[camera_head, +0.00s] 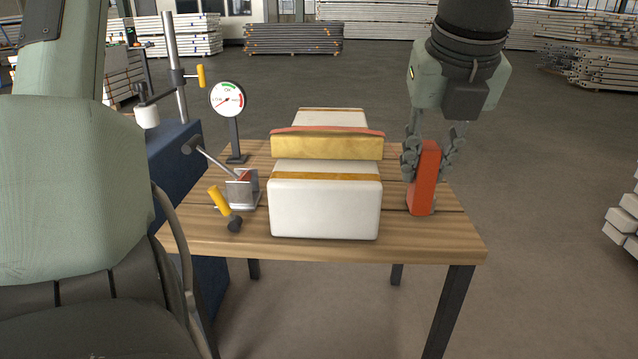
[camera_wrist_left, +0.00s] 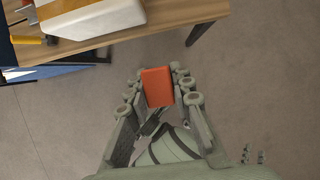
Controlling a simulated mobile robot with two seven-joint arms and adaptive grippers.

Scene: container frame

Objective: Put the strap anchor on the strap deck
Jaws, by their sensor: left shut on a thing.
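The orange-red block (camera_head: 424,180), which I take to be the strap anchor, is upright between the fingers of my left gripper (camera_head: 432,155). The gripper is shut on it. The block also shows in the left wrist view (camera_wrist_left: 157,87), with bare floor behind it. In the head view it overlaps the tabletop's right side, to the right of the white body (camera_head: 325,210). A yellow slab with a red top (camera_head: 327,147) lies across the white body. I cannot tell which part is the strap deck. My right gripper is not in view.
A wooden table (camera_head: 420,246) carries the white body. A dial gauge (camera_head: 227,98), a metal bracket (camera_head: 243,190) and a yellow-handled lever (camera_head: 218,200) stand at its left. A blue cabinet (camera_head: 175,160) adjoins the table's left side.

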